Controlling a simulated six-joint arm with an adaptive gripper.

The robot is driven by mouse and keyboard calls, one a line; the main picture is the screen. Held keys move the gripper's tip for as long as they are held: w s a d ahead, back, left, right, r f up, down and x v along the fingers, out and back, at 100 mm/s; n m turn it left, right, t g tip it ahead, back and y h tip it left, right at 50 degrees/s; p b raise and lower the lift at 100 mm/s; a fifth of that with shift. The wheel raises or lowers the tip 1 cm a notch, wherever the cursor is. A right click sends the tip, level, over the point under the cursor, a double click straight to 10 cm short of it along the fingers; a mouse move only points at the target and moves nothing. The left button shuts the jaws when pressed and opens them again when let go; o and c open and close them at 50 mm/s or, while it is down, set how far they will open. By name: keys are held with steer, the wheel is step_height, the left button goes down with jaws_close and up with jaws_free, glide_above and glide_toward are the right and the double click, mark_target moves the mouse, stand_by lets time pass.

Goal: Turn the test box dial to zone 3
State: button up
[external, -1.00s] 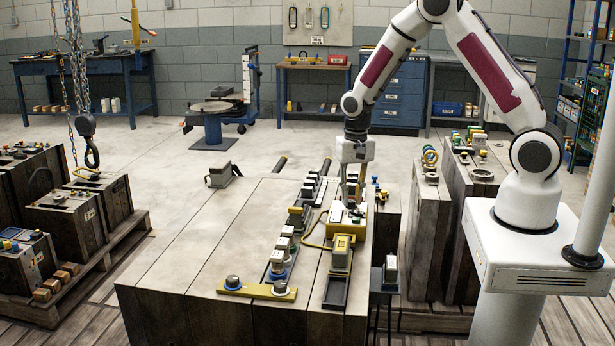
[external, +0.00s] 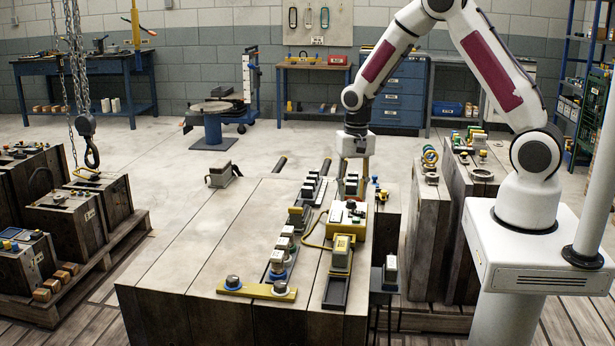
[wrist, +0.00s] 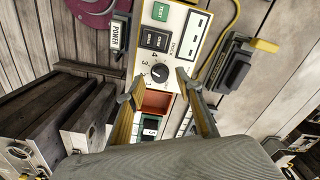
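The test box (external: 347,215) is yellow-edged with a pale face and stands on the wooden block top. In the wrist view its face (wrist: 196,55) carries a black round dial (wrist: 160,72) with a light mark, and a 3 and a 4 printed beside it. I cannot tell for certain which number the mark points at. My gripper (wrist: 156,87) is open, its two fingers apart on either side of the dial's lower area, with nothing between them.
A yellow cable (external: 314,236) loops left of the box. A row of connectors (external: 283,245) runs along its left, and a yellow-topped connector (external: 341,250) stands in front. The left part of the block top (external: 215,235) is mostly clear.

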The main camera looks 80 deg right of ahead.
mark_target(354, 201)
step_height(354, 201, up, 10)
steer(key=shift+s+r, duration=0.15)
steer(key=shift+r, duration=0.1)
stand_by(0.3)
steer(key=shift+n, duration=0.3)
stand_by(0.4)
steer(key=s+a+r+n+t, duration=0.5)
steer(key=s+a+r+n, duration=0.7)
steer(key=s+a+r, duration=0.4)
steer(key=s+a, duration=0.3)
steer(key=s, duration=0.1)
steer(key=shift+r, duration=0.2)
stand_by(0.5)
steer(key=shift+s+a, duration=0.1)
stand_by(2.4)
